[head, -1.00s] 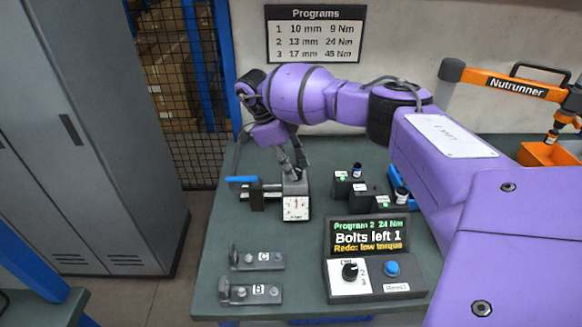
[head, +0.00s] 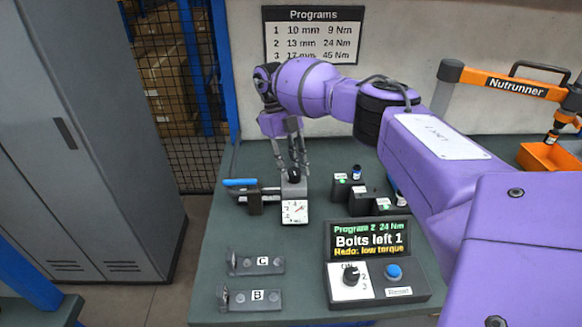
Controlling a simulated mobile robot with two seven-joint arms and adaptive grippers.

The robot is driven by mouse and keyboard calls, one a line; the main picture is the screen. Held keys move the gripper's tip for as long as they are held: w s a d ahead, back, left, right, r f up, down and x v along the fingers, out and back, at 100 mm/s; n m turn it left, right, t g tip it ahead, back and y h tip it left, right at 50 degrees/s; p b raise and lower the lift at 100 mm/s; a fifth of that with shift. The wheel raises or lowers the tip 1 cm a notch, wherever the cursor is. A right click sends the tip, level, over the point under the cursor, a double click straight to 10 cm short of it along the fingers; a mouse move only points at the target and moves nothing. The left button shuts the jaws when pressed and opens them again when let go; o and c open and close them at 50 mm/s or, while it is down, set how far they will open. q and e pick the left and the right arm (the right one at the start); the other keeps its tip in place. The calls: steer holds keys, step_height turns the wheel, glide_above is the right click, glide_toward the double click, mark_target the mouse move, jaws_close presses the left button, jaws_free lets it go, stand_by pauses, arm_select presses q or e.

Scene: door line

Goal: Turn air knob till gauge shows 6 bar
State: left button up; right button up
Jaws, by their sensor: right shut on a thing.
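The air regulator is a small grey block (head: 294,188) on the bench, with a white square gauge (head: 295,212) on its front. The gauge's red needle appears to point to the upper right; its numbers are too small to read surely. A dark knob (head: 293,176) sits on top of the block. My right gripper (head: 293,171) points down from above and is shut on this knob, its fingers partly hiding it. A pipe with a blue lever handle (head: 240,182) runs left from the block. My left gripper is not in view.
Small dark sockets in blocks (head: 358,197) stand right of the regulator, partly behind my arm. A control box (head: 375,282) with a lit display is in front. Brackets C (head: 257,263) and B (head: 252,298) lie front left. An orange nutrunner (head: 505,84) hangs at right.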

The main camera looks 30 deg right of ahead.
steer(key=shift+s+a+f+m, duration=0.15)
steer(key=shift+a+f+m, duration=0.15)
steer(key=shift+f, duration=0.05)
stand_by(0.3)
steer(key=o, duration=1)
steer(key=shift+a+r, duration=0.1)
steer(key=shift+r, duration=0.2)
steer(key=shift+w+d+r, duration=0.15)
steer(key=shift+w+d, duration=0.05)
steer(key=v, duration=0.7)
